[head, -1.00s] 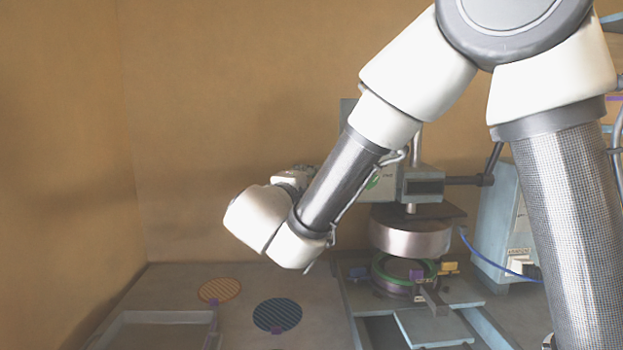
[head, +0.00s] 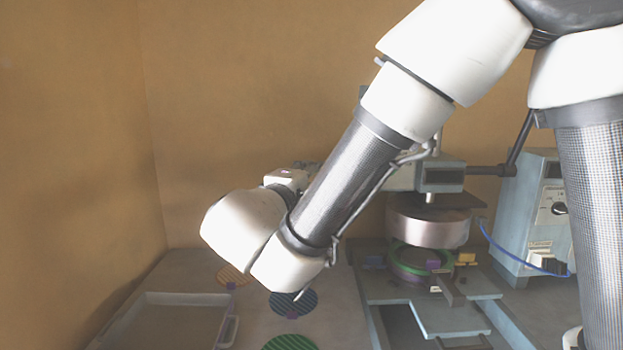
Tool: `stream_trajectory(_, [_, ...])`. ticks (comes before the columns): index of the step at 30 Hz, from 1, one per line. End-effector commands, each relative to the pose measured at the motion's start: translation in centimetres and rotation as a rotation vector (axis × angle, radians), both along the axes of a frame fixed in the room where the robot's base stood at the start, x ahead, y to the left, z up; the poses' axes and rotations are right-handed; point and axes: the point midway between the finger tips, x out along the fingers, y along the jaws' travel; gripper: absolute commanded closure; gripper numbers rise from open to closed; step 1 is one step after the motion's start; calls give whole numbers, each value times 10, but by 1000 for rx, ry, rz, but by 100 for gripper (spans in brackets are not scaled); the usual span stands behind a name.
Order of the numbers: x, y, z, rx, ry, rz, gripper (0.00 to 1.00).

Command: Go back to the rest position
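My arm reaches in from the upper right, and its white wrist shows left of the press. My gripper is not visible; the wrist and forearm hide that area. The press stands right of the wrist, with a round metal head (head: 428,226) above a green-ringed lower plate (head: 408,262). A gap shows between the head and the ring. An orange striped disc (head: 232,275), a dark blue striped disc (head: 293,303) and a green striped disc (head: 290,342) lie on the table, the blue one partly covered by my wrist.
An empty shallow tray (head: 160,297) sits at the front left. A pale blue control box (head: 540,212) with a dial stands at the right, with a blue cable running to it. A flat light-blue plate (head: 450,318) lies before the press. Brown walls close the left and back.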

Motion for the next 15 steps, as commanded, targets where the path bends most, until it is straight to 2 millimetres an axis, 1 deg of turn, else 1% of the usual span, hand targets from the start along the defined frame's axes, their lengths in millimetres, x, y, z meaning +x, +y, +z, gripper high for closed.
stream_trajectory(5, [0, 0, 0, -26, 13, 1, 69])
stream_trajectory(7, [1, 0, -7, -79, 65, 1, 69])
stream_trajectory(8, [1, -5, -15, -106, 114, -14, 69])
stream_trajectory(11, [-6, -35, -57, -181, 334, -91, 69])
stream_trajectory(12, [-13, -52, -71, -187, 436, -126, 69])
stream_trajectory(14, [-25, -84, -87, -159, 586, -184, 69])
stream_trajectory(15, [-33, -108, -96, -121, 679, -226, 69])
